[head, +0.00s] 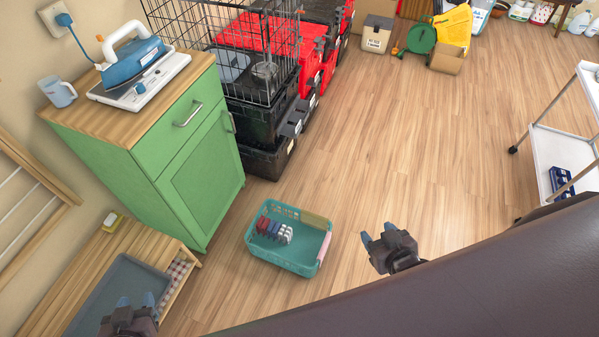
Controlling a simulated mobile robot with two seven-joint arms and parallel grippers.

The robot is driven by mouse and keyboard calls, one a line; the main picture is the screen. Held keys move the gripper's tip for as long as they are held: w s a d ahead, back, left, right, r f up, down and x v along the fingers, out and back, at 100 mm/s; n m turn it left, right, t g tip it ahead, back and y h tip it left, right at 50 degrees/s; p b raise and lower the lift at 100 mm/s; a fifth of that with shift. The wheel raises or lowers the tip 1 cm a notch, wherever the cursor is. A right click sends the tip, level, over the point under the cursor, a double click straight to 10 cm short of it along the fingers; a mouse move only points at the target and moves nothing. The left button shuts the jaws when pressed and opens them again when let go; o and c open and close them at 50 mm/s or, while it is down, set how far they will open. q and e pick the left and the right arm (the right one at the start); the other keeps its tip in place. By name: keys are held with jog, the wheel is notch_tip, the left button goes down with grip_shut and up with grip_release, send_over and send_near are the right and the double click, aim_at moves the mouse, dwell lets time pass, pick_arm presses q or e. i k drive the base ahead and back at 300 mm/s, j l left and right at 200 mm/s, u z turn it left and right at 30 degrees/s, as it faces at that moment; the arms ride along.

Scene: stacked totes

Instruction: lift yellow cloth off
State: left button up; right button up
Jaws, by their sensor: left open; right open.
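A yellow piece (453,25) that may be the cloth shows at the top, at a cardboard box (447,60); I cannot tell how it rests there. A small yellow item (111,221) lies on the wooden bench at the left, too small to identify. My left gripper (136,300) is open and empty at the lower left, over the grey tray (101,293). My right gripper (378,236) is open and empty above the floor, right of the teal basket (281,262). Both grippers are far from the yellow piece at the top.
The basket holds red, white and blue items, with a pink piece on its right rim. Black and red totes (258,33) and a wire cage stand behind. A white cart (560,155) is right. Mid-floor is clear.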

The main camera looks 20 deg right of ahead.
aim_at(316, 221)
jog(key=z, duration=1.35)
jog(key=i+l+z, duration=0.1)
jog(key=i+z, duration=0.4)
jog(key=i, duration=1.6)
jog(key=i+u, duration=0.1)
jog(key=i, duration=1.15)
jog(key=i+u, duration=0.2)
jog(key=u, duration=3.95)
